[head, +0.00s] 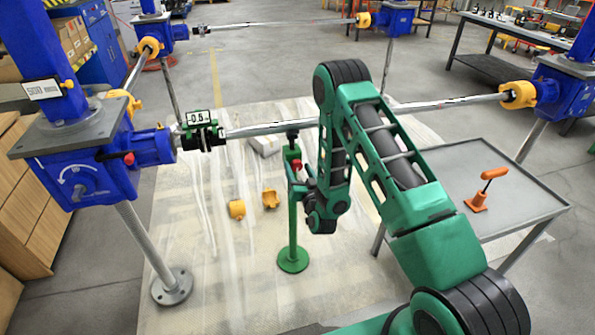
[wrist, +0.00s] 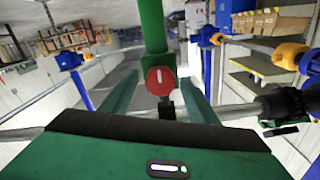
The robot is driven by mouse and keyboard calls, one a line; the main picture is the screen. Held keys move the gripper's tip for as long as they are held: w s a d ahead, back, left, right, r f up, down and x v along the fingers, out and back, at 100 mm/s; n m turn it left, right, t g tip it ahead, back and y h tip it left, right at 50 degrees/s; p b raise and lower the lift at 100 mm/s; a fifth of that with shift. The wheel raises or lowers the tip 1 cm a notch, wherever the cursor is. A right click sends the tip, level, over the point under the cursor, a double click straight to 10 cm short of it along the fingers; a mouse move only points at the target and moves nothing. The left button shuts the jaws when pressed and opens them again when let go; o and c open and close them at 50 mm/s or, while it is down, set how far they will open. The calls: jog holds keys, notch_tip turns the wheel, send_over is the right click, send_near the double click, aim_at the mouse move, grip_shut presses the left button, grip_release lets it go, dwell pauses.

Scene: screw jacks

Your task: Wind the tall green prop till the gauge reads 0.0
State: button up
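The tall green prop (head: 293,225) stands on a round green foot under the long shaft, its top near the shaft. A red knob (head: 297,165) with a white mark sits near its upper end. The gauge (head: 199,117) on the shaft at left reads -0.5. In the wrist view the green prop (wrist: 152,28) and red knob (wrist: 160,80) are straight ahead. My gripper (wrist: 159,88) is open, with one green finger on each side of the knob and gaps showing. In the head view my arm hides most of the gripper beside the prop.
The shaft (head: 265,129) runs between blue screw jacks (head: 85,170) at left and right. Yellow parts (head: 237,209) lie on the floor sheet. A grey table (head: 510,205) at right holds an orange tool (head: 478,203). Open floor lies left of the prop.

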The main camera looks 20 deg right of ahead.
jog(key=s, duration=1)
jog(key=shift+s, duration=0.35)
dwell(1.6)
